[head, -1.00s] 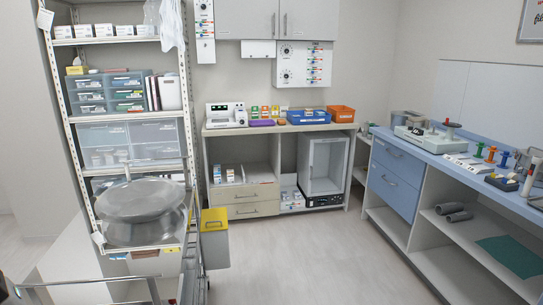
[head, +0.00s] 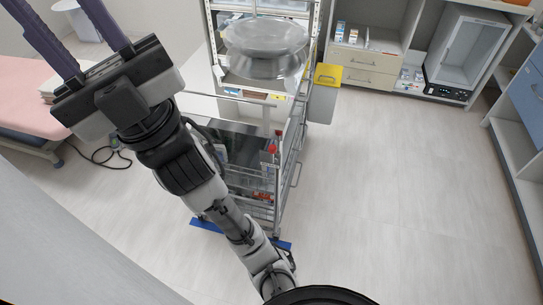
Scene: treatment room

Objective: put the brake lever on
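A metal trolley (head: 285,178) with wire-sided shelves stands in the middle of the head view, partly behind my arm. Low at its base a blue bar shows on the left (head: 205,225) and a blue piece on the right (head: 284,245), with my arm hiding the part between them. I cannot tell which part is the brake lever or how it is set. My gripper (head: 66,25) is at the upper left, well apart from the trolley base. Its two purple fingers stand apart with nothing seen between them; their tips are cut off by the top edge.
A pink-topped couch (head: 35,95) is at the left, with a black cable (head: 100,155) on the floor. A yellow-lidded bin (head: 327,75) stands behind the trolley's right side. A small glass-fronted cabinet (head: 468,55) is at the back right. The floor (head: 400,180) right of the trolley is clear.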

